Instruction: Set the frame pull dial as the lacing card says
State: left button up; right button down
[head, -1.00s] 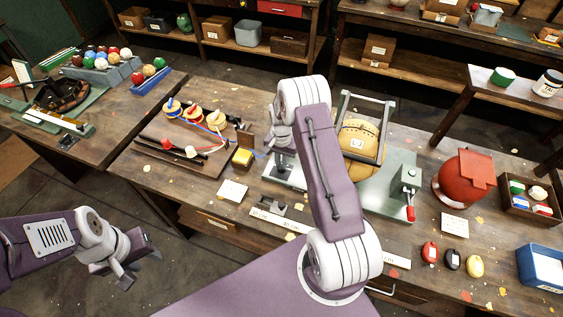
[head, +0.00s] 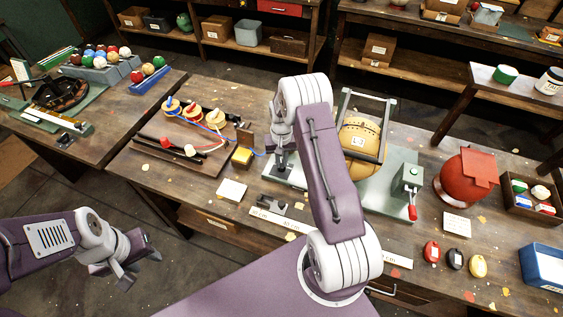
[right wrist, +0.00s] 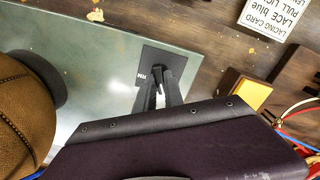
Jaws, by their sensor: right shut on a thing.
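The ball frame's grey-green base (head: 375,200) carries a tan leather ball (head: 360,139) in a metal frame. My right gripper (head: 281,168) is at the base's left end, mostly behind my own arm. The right wrist view shows its fingers (right wrist: 159,98) shut on the dial over a black square plate (right wrist: 163,62). The dial is mostly hidden, and its setting cannot be read. The lacing card (head: 231,190) lies left of the base; in the right wrist view (right wrist: 272,18) it reads "LACE Blue" and a cut-off "PULL" line. My left gripper (head: 140,270) is open and empty, clear of the table.
Lace spools (head: 190,112) stand on a wooden board at the left, near a yellow block (head: 242,156). A red-handled crank (head: 411,200) is at the base's right end. A red ball-shaped item (head: 465,178) and several small coloured tags (head: 455,259) lie farther right.

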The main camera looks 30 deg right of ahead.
jog(key=n, duration=0.5)
jog(key=shift+w+n+b, duration=0.1)
jog(key=shift+n+b, duration=0.25)
jog(key=shift+n, duration=0.05)
dwell(0.4)
jog(key=c, duration=1.4)
grip_release()
jog(key=shift+c, duration=0.2)
notch_tip(320, 180, up, 9)
jog(key=b, duration=0.1)
jog(key=shift+b, duration=0.4)
jog(key=shift+n, duration=0.3)
